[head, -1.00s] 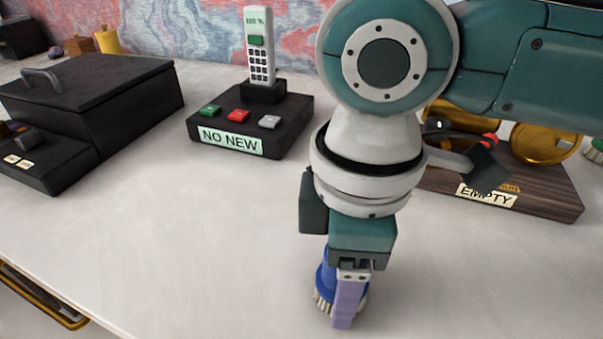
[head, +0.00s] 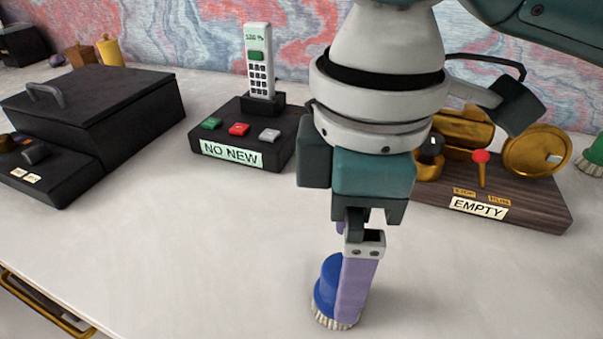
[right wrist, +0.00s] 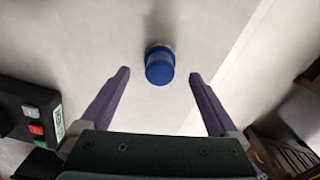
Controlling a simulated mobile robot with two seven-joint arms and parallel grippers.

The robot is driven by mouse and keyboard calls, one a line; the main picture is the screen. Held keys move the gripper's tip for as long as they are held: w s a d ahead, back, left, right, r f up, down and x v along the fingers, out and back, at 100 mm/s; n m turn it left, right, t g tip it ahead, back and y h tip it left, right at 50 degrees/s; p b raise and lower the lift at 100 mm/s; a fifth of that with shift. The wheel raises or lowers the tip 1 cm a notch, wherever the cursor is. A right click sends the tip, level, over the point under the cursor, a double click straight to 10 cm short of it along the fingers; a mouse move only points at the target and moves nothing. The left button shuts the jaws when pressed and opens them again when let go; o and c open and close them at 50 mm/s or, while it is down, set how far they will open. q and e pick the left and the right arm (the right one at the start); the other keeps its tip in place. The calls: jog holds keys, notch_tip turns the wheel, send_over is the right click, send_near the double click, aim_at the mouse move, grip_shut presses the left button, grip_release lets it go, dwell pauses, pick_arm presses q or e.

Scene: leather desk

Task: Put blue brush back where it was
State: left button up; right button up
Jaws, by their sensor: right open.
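The blue brush (head: 326,287) stands upright on the desk near its front edge, pale bristles down. In the right wrist view the brush (right wrist: 160,68) appears midway between the fingers, with a visible gap on each side. My right gripper (head: 352,300) is open and empty. Its purple near finger hides part of the brush in the head view, and its other finger is mostly hidden. The right gripper's fingertips (right wrist: 158,77) are spread wide in the wrist view. My left gripper is not in view.
A black phone base (head: 238,133) labelled NO NEW stands at the back. A black lidded box (head: 110,105) is at left. A wooden board (head: 540,205) labelled EMPTY, with brass parts, is at right. A green-topped brush (head: 594,152) shows at the right edge. The front-left desk is clear.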

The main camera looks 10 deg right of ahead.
notch_tip(320, 180, up, 5)
jog(key=shift+r+p, duration=0.1)
jog(key=shift+p, duration=0.35)
